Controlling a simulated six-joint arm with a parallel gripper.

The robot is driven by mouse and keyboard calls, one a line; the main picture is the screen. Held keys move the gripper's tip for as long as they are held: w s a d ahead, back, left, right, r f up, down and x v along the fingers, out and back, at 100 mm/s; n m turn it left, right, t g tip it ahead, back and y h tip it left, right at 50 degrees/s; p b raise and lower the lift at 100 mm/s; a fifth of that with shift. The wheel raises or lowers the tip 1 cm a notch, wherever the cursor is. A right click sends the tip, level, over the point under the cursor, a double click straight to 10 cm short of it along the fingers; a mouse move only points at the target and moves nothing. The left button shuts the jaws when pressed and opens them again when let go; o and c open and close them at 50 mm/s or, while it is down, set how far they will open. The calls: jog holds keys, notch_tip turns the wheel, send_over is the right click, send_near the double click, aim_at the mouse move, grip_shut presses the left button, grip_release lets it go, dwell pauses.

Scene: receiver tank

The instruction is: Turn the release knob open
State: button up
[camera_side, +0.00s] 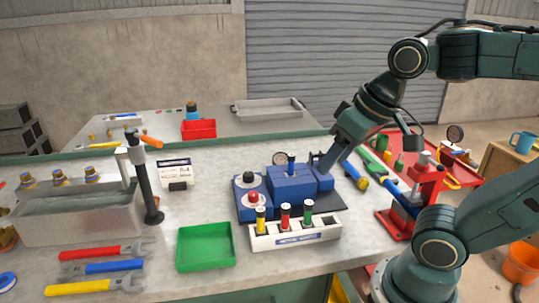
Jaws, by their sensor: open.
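A blue receiver unit (292,190) stands on a dark base near the middle of the bench. I cannot tell for sure which of these is the release knob. My gripper (323,170) is open and points down and left at the right end of the unit. Its fingertips are small here, and I cannot tell whether they touch anything.
A white rack (294,237) with yellow, red and green capped cylinders stands in front of the unit. A green tray (206,247) lies left of it. A red press (412,199) stands to the right. Wrenches (101,268), a faucet (148,180) and a grey basin (75,217) fill the left.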

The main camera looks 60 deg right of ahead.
jog(key=w+d+r+m+g, duration=0.1)
jog(key=w+m, duration=0.3)
jog(key=w, duration=0.2)
jog(key=m+g, duration=0.4)
jog(key=m, duration=1.1)
send_over(253, 194)
notch_tip(253, 194, down, 9)
jog(key=shift+w+d+n, duration=0.15)
jog(key=shift+w+n, duration=0.15)
jog(key=shift+w, duration=0.05)
jog(key=shift+s+f, duration=0.15)
jog(key=shift+f, duration=3.25)
jog(key=shift+s+f, duration=0.1)
jog(key=shift+f, duration=3.3)
jog(key=shift+c, duration=0.4)
jog(key=c, duration=0.9)
